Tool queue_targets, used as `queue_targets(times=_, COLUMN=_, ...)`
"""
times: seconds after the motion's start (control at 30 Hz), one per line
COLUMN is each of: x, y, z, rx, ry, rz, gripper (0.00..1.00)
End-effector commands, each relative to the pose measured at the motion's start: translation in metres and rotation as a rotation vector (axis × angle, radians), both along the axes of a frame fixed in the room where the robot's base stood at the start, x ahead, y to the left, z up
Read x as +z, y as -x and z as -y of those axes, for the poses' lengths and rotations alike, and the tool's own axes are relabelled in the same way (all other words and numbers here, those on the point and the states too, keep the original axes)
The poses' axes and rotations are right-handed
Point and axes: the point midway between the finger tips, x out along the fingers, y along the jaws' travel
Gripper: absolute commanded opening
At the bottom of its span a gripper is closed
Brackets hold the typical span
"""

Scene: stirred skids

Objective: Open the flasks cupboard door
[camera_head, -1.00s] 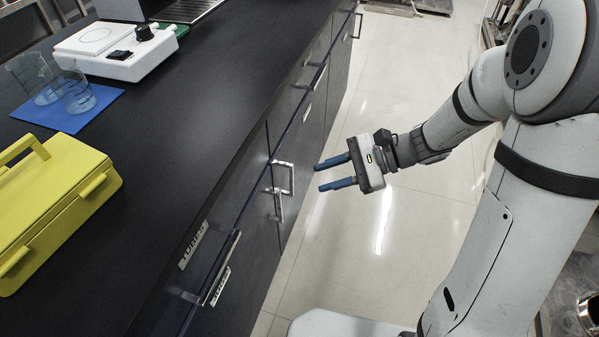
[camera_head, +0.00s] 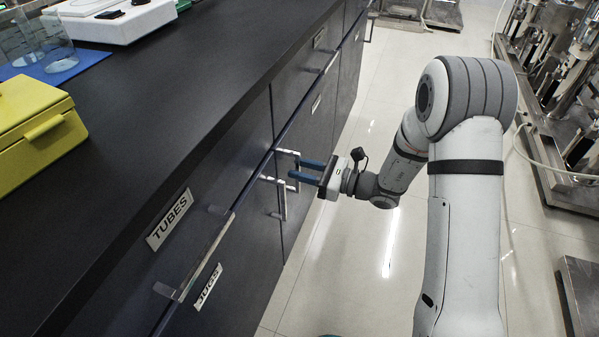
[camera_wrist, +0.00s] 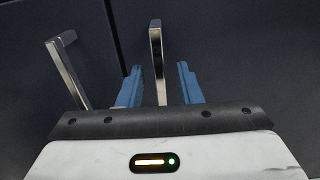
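My gripper (camera_head: 299,169) is open beside the dark cupboard fronts in the head view. In the wrist view its two blue fingers (camera_wrist: 159,86) stand apart, with a silver bar handle (camera_wrist: 156,50) showing between them. I cannot tell whether they touch it. A second silver handle (camera_wrist: 67,75) is to the left, outside the fingers, across a door seam. In the head view two close handles, an upper one (camera_head: 287,152) and a lower one (camera_head: 283,204), are at the gripper. The doors here look shut. No flasks label is readable.
Cupboard labels read TUBES (camera_head: 170,219) and JUGS (camera_head: 207,287); farther labels (camera_head: 316,103) are unreadable. The black worktop (camera_head: 190,100) holds a yellow box (camera_head: 40,130) and a white device (camera_head: 115,22). Metal equipment (camera_head: 570,100) stands at the right. Pale floor between is clear.

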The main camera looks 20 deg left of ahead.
Motion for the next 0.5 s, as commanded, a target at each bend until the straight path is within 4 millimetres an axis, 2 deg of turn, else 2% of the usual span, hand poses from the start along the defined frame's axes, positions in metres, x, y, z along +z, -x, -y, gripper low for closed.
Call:
queue_targets(times=0.13, x=-0.0006, y=-0.0004, z=-0.0113, rx=0.001, ry=0.000, rz=0.000, gripper=0.32)
queue_targets(times=0.4, x=0.0004, y=-0.0006, z=-0.0133, rx=0.001, ry=0.000, rz=0.000, gripper=0.32)
queue_targets(times=0.5, x=0.0004, y=-0.0005, z=-0.0133, rx=0.001, ry=0.000, rz=0.000, gripper=0.24)
